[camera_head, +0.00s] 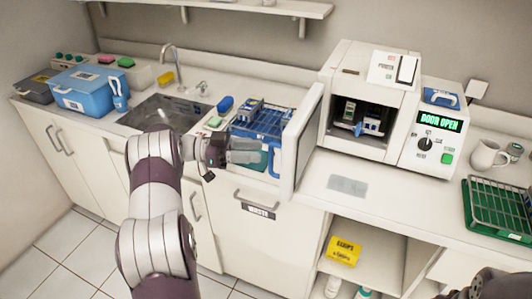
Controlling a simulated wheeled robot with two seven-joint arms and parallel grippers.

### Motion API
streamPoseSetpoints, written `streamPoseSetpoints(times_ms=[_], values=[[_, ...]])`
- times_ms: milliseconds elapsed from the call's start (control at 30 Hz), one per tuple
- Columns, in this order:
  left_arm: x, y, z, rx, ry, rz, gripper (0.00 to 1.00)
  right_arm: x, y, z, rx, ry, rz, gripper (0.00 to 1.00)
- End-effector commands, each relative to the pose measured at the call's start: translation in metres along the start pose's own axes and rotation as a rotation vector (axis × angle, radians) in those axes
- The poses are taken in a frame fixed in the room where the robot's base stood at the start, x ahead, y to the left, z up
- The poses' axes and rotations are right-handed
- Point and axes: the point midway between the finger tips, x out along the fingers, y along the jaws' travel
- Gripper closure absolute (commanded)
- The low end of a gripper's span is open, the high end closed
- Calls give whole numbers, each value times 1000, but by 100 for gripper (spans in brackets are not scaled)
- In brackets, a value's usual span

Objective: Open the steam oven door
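The steam oven (334,140) is a white box on the counter at the right. Its door (302,135) stands swung open to the left, and the inside with small items on a rack shows. The display on its control panel (440,121) reads DOOR OPEN. My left gripper (246,151) is left of the open door, above the counter by the blue basket, and seems apart from the door. Its fingers are small and seen from the side, so their opening is unclear. A dark part of my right arm shows at the lower right edge; its gripper is not visible.
A blue basket (262,120) stands left of the door. A sink (165,113) and blue box (85,90) are further left. A white jug (487,155) and green tray with a wire rack (480,225) are at the right. A yellow box (344,251) is on the shelf below.

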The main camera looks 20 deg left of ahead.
Motion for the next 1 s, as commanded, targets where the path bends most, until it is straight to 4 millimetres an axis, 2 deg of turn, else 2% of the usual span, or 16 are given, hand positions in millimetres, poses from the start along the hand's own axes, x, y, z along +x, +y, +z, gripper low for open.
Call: streamPoseSetpoints(times_ms=[100,200,333,500,967,1000], values=[[-34,0,3,3,0,-4,60,10,0,1,0,0,0,57],[-58,0,2,4,0,-4,60,13,0,2,0,0,0,57],[-77,0,1,3,1,-1,60,15,0,2,0,0,0,57],[-84,0,-1,3,0,0,60,15,0,2,0,0,0,57],[-83,0,-1,17,0,-1,60,15,0,2,0,0,0,57],[-84,-6,4,47,-20,-29,60,15,0,2,0,0,0,57]])
